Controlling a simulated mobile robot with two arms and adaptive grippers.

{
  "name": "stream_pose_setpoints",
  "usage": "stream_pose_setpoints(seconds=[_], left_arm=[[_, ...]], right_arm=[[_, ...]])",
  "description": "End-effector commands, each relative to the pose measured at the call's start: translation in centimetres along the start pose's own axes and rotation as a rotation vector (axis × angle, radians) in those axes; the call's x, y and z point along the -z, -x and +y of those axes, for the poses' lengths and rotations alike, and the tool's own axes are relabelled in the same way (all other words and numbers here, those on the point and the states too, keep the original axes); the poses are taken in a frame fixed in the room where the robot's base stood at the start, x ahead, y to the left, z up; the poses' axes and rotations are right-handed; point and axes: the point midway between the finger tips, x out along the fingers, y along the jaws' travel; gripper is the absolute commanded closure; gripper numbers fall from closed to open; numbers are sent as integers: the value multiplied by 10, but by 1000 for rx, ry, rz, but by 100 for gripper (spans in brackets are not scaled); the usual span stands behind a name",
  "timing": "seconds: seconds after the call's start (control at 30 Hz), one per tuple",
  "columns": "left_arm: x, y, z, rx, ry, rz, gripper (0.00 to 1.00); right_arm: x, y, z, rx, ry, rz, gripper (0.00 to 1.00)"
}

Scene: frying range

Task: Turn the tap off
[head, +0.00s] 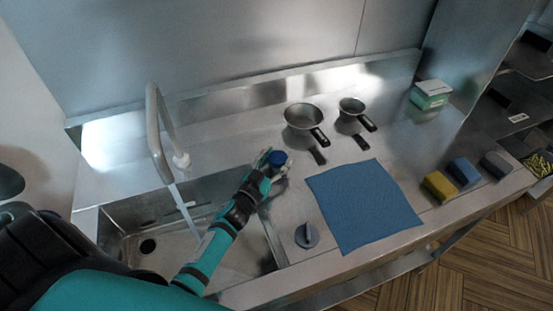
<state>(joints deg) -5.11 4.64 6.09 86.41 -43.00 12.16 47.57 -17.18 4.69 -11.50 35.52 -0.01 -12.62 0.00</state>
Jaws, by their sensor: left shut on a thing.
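The tap (157,135) is a pale, bent spout behind the sink. A stream of water (184,212) falls from its mouth into the metal sink basin (150,262). My left gripper (272,163) reaches over the sink to the counter just beyond its right rim. A grey knob (307,235) with a raised bar stands on the counter right of the sink, apart from the gripper. My right gripper is not in view.
Two small pans (303,116) (351,105) lie behind the gripper, handles toward the front. A blue cloth (362,206) lies flat to the right. Yellow (439,186), blue (463,172) and grey (495,164) blocks and a green-white box (430,94) stand farther right.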

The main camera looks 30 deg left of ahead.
Motion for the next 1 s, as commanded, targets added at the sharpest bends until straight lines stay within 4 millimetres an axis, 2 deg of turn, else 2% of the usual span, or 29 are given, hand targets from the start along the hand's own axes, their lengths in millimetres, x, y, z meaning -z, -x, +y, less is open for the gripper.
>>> stream_pose_setpoints(seconds=[0.2, 0.37, 0.7, 1.0], left_arm=[[2, 0, -4, -145, -10, -4, 81], [-1, -1, -6, -279, -10, -4, 81], [-4, -2, -8, -534, -7, -2, 81], [-2, -3, -8, -663, -3, -1, 81]], right_arm=[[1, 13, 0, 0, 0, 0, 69], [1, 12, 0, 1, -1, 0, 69], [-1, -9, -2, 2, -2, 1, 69], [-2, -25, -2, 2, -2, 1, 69]])
